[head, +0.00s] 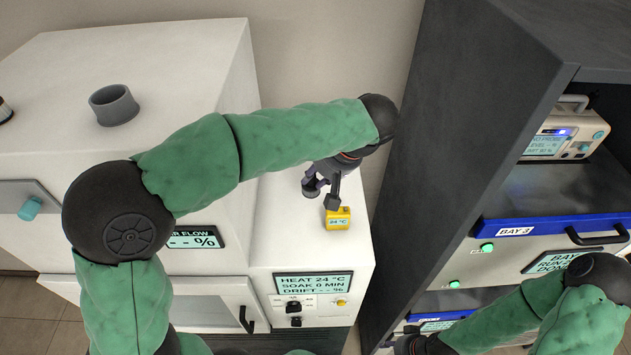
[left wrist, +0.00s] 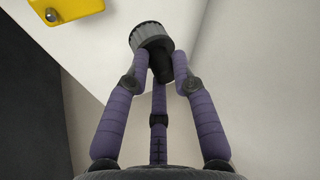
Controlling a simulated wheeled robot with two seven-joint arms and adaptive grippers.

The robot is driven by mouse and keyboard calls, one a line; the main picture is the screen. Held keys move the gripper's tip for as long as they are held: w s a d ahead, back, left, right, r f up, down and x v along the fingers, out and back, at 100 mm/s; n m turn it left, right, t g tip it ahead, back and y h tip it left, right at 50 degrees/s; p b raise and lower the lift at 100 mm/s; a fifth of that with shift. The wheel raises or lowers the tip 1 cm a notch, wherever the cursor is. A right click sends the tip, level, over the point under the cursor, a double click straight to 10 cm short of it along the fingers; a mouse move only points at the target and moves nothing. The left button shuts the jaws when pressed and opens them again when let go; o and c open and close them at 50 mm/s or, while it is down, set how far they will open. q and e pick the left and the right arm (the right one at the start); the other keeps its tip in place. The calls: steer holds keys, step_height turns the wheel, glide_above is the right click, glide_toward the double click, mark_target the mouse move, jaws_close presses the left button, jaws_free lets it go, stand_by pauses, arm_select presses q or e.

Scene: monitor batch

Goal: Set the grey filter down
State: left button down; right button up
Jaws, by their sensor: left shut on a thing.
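The grey filter (left wrist: 152,36) shows in the left wrist view as a ribbed grey cap with a darker body. The three purple fingers of my left gripper (left wrist: 163,68) are closed around its dark end. In the head view my left gripper (head: 322,192) hangs over the top of the white heater unit, just behind a small yellow block reading 24 °C (head: 338,218). The filter cannot be made out clearly there, and I cannot tell whether it touches the surface.
The yellow block also shows at the top left of the left wrist view (left wrist: 60,12). A large white cabinet with a grey round port (head: 114,104) stands left. A dark rack (head: 470,110) with instrument bays rises close on the right. The heater's front carries a display (head: 313,284) and knobs.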

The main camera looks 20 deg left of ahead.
arm_select(q)
steer(key=w+f, duration=0.1)
steer(key=w+a+f, duration=0.1)
steer(key=f, duration=0.1)
steer(key=shift+w+p, duration=0.15)
steer(key=shift+p, duration=0.15)
steer(key=f, duration=0.1)
steer(key=f+p, duration=0.1)
steer(key=f, duration=0.1)
steer(key=shift+w+a+f, duration=0.2)
steer(key=shift+w+f, duration=0.1)
steer(key=shift+f, duration=0.1)
steer(key=shift+f, duration=0.1)
steer(key=shift+f, duration=0.1)
steer(key=c, duration=1)
jaws_free()
steer(key=shift+c, duration=0.2)
